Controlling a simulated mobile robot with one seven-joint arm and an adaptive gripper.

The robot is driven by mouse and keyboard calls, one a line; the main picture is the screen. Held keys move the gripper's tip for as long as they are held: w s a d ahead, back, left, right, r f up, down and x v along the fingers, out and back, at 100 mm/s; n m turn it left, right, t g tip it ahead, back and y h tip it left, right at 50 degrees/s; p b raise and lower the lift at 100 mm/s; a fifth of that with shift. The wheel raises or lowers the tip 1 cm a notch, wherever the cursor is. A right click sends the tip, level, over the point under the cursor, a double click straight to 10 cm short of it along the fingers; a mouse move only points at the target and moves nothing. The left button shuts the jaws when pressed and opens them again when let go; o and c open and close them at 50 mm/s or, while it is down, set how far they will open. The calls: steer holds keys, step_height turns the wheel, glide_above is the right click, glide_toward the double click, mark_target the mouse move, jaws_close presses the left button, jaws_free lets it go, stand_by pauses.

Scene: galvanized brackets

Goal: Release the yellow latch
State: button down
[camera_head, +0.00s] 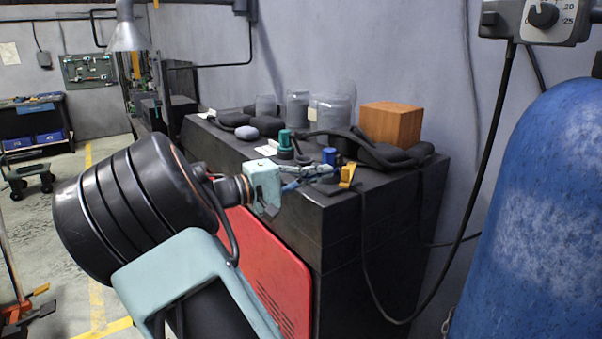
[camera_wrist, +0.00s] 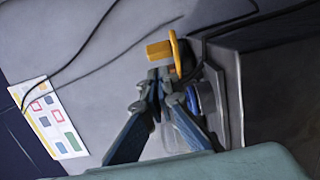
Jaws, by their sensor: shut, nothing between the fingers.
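The yellow latch (camera_head: 347,176) is a small bright piece at the near front corner of the dark bench. It also shows in the wrist view (camera_wrist: 163,49), with a block-like part and a flat plate at its right. My gripper (camera_head: 328,171) is shut and empty, its blue-grey fingertips close beside the latch. In the wrist view, my fingertips (camera_wrist: 160,74) lie just below the latch; I cannot tell whether they touch it. A blue knob (camera_head: 329,156) stands beside the latch and shows right of my fingers in the wrist view (camera_wrist: 206,97).
The dark bench (camera_head: 370,222) holds a green-topped knob (camera_head: 285,138), a wooden block (camera_head: 391,124), glass jars (camera_head: 298,107) and black cables. A blue cylinder (camera_head: 540,215) stands at the right. A red panel (camera_head: 262,268) is at the bench's front.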

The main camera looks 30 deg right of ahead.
mark_target(343, 173)
steer(key=shift+s+d, duration=0.5)
steer(key=shift+d, duration=0.05)
steer(key=shift+s+d+b, duration=0.4)
steer(key=shift+s+d, duration=0.25)
steer(key=shift+s, duration=0.3)
steer(key=shift+w+a, duration=0.1)
